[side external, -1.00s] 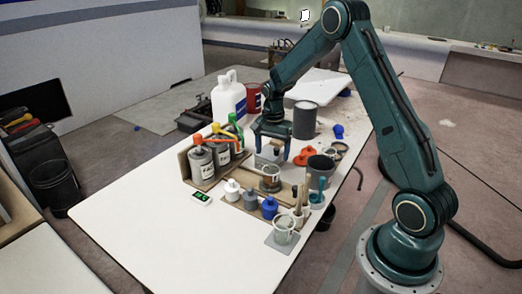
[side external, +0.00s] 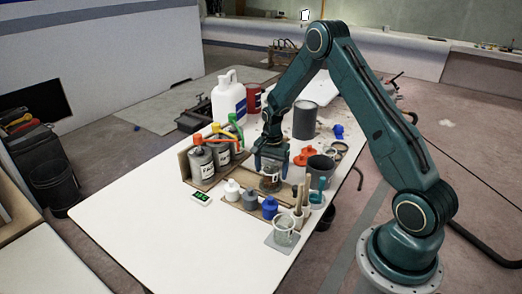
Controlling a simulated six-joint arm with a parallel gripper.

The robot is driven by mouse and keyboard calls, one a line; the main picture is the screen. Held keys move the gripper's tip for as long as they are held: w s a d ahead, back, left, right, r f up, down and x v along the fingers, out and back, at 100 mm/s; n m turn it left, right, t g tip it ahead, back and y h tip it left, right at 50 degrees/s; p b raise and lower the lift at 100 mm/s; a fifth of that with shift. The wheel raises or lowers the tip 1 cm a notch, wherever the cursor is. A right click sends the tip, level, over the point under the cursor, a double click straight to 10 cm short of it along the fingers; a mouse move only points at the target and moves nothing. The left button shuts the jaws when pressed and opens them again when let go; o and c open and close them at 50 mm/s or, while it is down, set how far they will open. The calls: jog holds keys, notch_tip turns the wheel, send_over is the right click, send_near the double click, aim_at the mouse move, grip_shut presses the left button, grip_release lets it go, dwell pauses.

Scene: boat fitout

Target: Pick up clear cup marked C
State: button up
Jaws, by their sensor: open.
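My gripper (side external: 271,172) is open and points down at the middle of the bench. Its fingers are at the upper part of a small clear cup (side external: 269,185) with brownish contents; I cannot tell whether they touch it. The fingers partly hide this cup. Another clear cup (side external: 284,233) stands upright on a grey square pad (side external: 271,241) near the bench's front right edge, apart from my gripper. No letter C is legible on either cup at this size.
Several pump-topped tins (side external: 201,165) stand left of my gripper in a brown holder. White, grey and blue bottles (side external: 269,207) stand in front. An orange-topped container (side external: 304,157) and a dark grey tub (side external: 321,165) are close on the right. The bench's left front (side external: 150,235) is clear.

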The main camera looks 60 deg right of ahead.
jog(key=shift+f, duration=1.4)
jog(key=shift+c, duration=0.5)
jog(key=c, duration=1)
